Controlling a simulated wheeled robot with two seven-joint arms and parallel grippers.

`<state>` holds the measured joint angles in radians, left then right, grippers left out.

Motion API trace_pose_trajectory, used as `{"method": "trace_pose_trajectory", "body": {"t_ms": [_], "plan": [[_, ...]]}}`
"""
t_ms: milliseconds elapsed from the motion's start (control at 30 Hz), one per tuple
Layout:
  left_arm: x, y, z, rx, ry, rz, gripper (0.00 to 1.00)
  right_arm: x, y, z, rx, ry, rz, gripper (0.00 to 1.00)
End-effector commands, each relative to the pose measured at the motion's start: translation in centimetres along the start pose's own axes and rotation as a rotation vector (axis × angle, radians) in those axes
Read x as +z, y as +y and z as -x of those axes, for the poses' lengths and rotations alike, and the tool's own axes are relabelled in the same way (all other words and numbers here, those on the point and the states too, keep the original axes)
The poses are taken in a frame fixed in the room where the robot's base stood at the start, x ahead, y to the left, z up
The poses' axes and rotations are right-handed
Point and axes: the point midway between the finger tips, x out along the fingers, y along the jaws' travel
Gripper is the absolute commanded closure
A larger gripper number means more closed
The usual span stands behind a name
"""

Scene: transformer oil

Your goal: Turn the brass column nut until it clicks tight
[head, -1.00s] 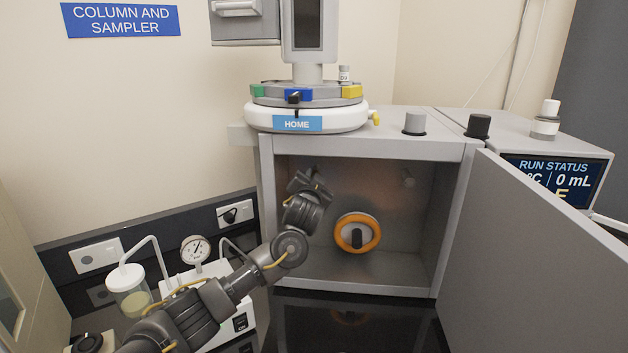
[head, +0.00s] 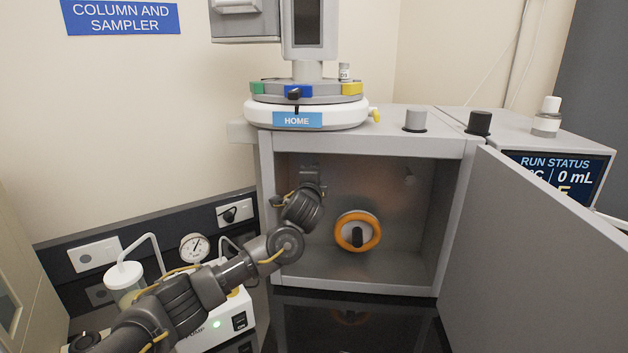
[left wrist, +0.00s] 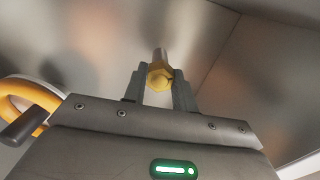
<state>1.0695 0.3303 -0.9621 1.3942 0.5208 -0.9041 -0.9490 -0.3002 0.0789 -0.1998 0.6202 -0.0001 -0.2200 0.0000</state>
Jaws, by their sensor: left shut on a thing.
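The brass column nut (left wrist: 159,76) is a yellow hex piece in the left wrist view, on a short grey fitting at the oven's inner top. My left gripper (left wrist: 158,90) has its two fingers on either side of the nut and is shut on it. In the head view my left gripper (head: 310,172) reaches into the upper left of the open oven (head: 410,240), and the nut is hidden there. My right gripper is not in view.
The oven door (head: 540,250) stands open at the right. A sampler carousel (head: 306,107) sits on top. A pump (head: 225,320) and gauge (head: 195,248) stand at the left.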

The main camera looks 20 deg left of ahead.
Motion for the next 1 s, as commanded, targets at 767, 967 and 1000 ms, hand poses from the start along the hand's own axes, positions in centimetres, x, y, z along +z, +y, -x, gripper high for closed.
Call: {"method": "trace_pose_trajectory", "body": {"t_ms": [767, 967, 1000], "plan": [[0.0, 0.1, 0.0, 0.0, -0.001, -0.53, 0.96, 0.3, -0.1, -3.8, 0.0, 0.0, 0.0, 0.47], [0.0, 0.1, 0.0, 0.001, -0.001, -0.564, 0.96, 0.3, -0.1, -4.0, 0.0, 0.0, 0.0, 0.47], [0.0, 0.1, 0.0, 0.001, -0.001, -0.567, 0.96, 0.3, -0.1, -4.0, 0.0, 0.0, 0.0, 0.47]]}}
